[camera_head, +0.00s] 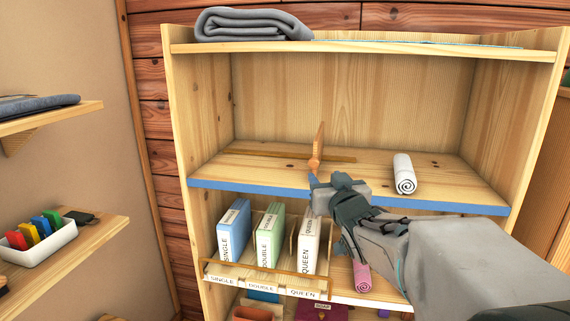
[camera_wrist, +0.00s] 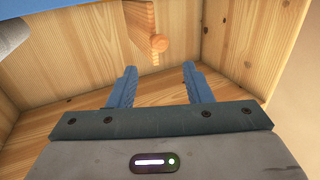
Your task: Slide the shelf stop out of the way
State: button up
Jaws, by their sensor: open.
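The shelf stop (camera_head: 319,148) is a thin upright wooden plate with a round knob on its near edge. It stands on the blue-edged middle shelf (camera_head: 420,200), at a brown strip (camera_head: 270,154) that runs along the shelf. In the wrist view the stop (camera_wrist: 138,18) and its knob (camera_wrist: 159,43) show just beyond my fingertips. My gripper (camera_head: 312,182) is at the shelf's front edge, just below the knob. In the wrist view my gripper (camera_wrist: 157,76) is open, with its blue fingers apart and nothing between them.
A rolled white towel (camera_head: 404,174) lies on the same shelf to the right. The shelf left of the stop is clear. Below, SINGLE, DOUBLE and QUEEN packs (camera_head: 270,238) stand in a rack. A folded grey blanket (camera_head: 250,24) lies on top.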

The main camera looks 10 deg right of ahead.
aim_at(314, 163)
jog(key=w, duration=0.3)
jog(key=w+p, duration=0.1)
jog(key=w, duration=0.4)
jog(key=shift+w+a+p, duration=0.3)
jog(key=shift+p, duration=0.05)
grip_shut()
